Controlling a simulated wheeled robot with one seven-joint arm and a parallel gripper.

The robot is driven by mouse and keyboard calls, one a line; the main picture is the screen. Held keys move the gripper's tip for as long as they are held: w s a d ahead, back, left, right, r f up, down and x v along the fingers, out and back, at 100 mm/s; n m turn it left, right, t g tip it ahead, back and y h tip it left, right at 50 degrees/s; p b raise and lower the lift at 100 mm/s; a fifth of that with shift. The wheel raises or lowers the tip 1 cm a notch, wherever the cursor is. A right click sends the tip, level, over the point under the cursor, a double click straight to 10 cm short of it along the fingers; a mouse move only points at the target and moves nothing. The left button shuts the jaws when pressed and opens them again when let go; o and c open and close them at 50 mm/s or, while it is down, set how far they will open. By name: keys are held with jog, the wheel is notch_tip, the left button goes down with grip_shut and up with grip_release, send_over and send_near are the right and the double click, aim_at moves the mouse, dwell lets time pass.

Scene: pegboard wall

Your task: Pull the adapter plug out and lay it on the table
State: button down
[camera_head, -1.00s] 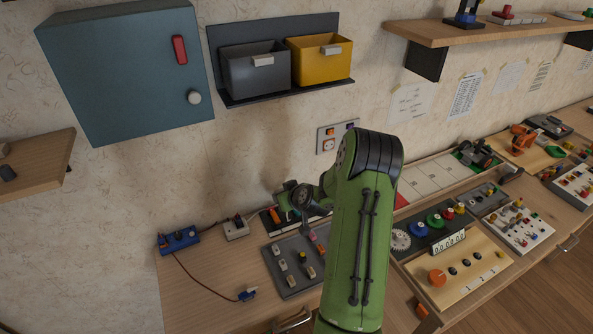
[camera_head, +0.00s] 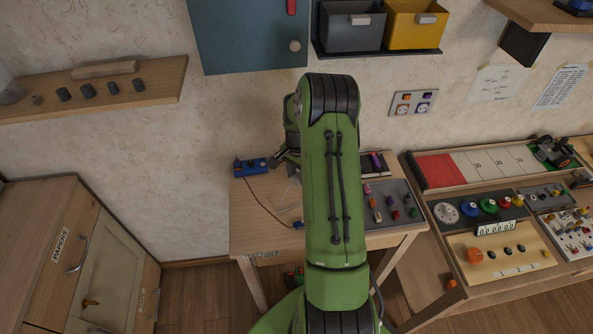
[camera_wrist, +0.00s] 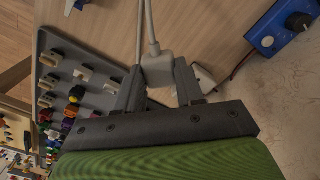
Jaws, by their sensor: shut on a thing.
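My gripper (camera_wrist: 158,88) is shut on a pale grey adapter plug (camera_wrist: 156,70) in the wrist view. Two light cords run from the plug up out of that picture. A white socket block (camera_wrist: 207,78) lies just behind and right of the plug, partly hidden by a finger. I cannot tell whether the plug still touches or sits in it. In the head view my gripper (camera_head: 280,158) is over the back left of the table (camera_head: 256,222), close to the blue box; my arm mostly hides the plug and block there.
A grey tray (camera_head: 398,212) of small parts lies to the right. The table's front left is mostly clear.

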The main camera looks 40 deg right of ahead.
aim_at(298, 193)
notch_tip(298, 193, down, 6)
jog(key=b, duration=0.4)
jog(key=shift+a+f, duration=0.1)
jog(key=shift+f, duration=0.15)
jog(key=shift+r, duration=0.1)
jog(key=c, duration=0.6)
grip_release()
jog(key=shift+r+p, duration=1.7)
jog(key=shift+r, duration=0.85)
